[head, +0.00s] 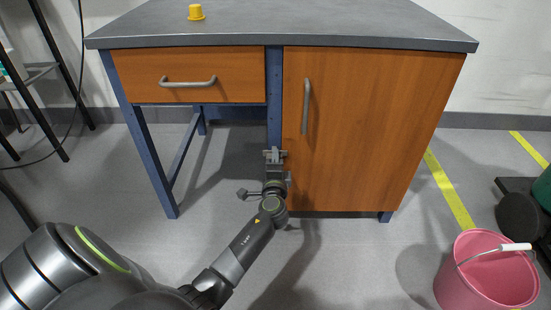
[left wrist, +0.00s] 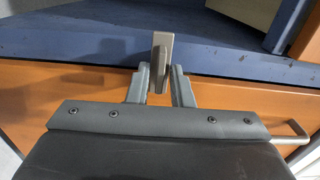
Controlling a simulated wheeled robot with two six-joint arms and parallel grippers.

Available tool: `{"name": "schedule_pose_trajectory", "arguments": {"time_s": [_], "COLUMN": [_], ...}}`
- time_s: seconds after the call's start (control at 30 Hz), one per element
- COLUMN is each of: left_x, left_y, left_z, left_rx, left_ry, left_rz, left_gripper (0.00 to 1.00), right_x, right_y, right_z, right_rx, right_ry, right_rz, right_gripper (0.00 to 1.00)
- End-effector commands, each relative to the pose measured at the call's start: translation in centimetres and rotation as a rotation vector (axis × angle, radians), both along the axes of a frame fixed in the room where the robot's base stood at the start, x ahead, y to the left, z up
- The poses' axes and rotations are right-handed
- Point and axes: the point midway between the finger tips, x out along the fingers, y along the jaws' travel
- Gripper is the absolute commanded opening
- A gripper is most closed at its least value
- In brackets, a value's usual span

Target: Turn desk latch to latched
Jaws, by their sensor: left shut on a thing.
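The desk latch (left wrist: 162,60) is a small grey-tan bar at the blue desk post, and in the left wrist view it runs across the post's edge toward the orange door. My left gripper (head: 275,155) reaches up to the post beside the cabinet door's left edge. Its two fingers (left wrist: 159,88) lie on either side of the latch and are shut on it. In the head view the gripper hides most of the latch. My right gripper is in neither view.
The desk has a grey top (head: 330,22), a drawer (head: 140,75) and an orange cabinet door (head: 370,130) with a vertical handle (head: 306,107). A yellow cup-like object (head: 196,12) stands on top. A pink bucket (head: 455,275) stands at the lower right. Floor before the desk is clear.

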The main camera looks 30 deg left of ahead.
Motion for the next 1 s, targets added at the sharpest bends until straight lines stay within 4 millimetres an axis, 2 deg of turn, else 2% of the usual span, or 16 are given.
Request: {"name": "schedule_pose_trajectory", "arguments": {"time_s": [0.6,0.63,0.7,1.0], "left_x": [0.05,0.05,0.04,-0.19], "left_y": [-0.04,-0.04,-0.05,-0.15], "left_z": [0.00,0.00,0.00,-0.03], "left_rx": [0.036,0.036,0.035,0.033], "left_ry": [0.021,0.021,0.021,0.021], "left_rz": [-0.001,-0.002,-0.001,-0.001], "left_gripper": [0.00,0.23,0.29,0.29], "right_x": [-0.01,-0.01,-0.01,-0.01], "right_y": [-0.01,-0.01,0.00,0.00], "right_z": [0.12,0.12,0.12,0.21], "right_rx": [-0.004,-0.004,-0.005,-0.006], "right_ry": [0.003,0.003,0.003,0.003], "right_rz": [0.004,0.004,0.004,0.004], "right_gripper": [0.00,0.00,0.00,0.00]}}
